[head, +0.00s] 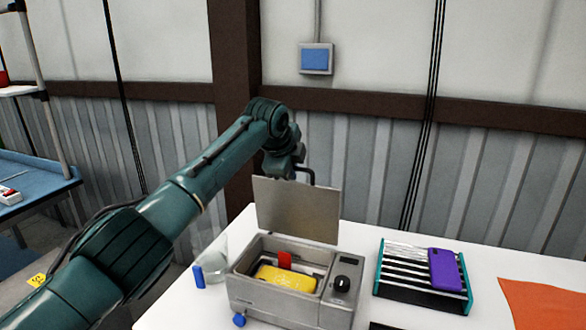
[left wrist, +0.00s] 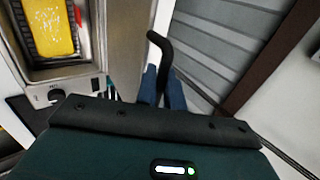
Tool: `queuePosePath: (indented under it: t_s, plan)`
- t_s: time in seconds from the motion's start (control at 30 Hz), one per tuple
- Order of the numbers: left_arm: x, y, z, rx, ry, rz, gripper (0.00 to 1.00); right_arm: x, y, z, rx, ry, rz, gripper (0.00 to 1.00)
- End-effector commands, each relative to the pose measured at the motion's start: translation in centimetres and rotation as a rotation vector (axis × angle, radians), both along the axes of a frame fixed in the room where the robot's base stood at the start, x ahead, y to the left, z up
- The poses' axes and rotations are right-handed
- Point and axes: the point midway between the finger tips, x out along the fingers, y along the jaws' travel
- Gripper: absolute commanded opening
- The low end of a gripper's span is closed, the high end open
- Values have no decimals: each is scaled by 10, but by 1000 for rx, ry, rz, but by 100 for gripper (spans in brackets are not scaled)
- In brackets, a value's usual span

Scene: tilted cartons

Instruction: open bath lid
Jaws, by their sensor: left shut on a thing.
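The bath (head: 265,302) is a grey metal box on the white table, with a black knob on its front right. Its lid (head: 297,212) stands roughly upright at the back edge, so the bath is open. A yellow thing (head: 287,278) and a red piece (head: 285,259) show inside. My left gripper (head: 297,174) is at the lid's top edge, partly hidden by its own wrist. In the left wrist view its blue fingers (left wrist: 163,88) are shut on the black bent lid handle (left wrist: 161,44). My right gripper is in neither view.
A rack (head: 420,293) with a purple phone-like thing (head: 444,270) stands right of the bath. A clear glass vessel (head: 213,262) and a blue piece (head: 198,277) are left of it. An orange cloth (head: 545,302) lies far right. The wall is close behind.

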Motion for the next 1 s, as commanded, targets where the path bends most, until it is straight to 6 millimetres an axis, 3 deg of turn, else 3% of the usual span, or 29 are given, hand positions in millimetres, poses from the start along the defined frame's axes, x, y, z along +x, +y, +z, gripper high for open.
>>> queuePosePath:
  t_s: [0.3, 0.33, 0.53, 0.83, 1.0]
  plan:
    - [0, 1, -4, 0, 10, 4, 0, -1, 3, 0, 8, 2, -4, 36]
    - [0, 1, -4, 0, 10, 4, 10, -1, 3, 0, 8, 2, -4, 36]
    - [0, 1, -4, 1, 8, 4, 26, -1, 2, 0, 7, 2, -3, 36]
    - [-1, 2, -4, 2, 9, 3, 26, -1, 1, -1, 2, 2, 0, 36]
    - [-10, 4, 7, 0, 5, 1, 26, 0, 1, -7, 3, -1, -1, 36]
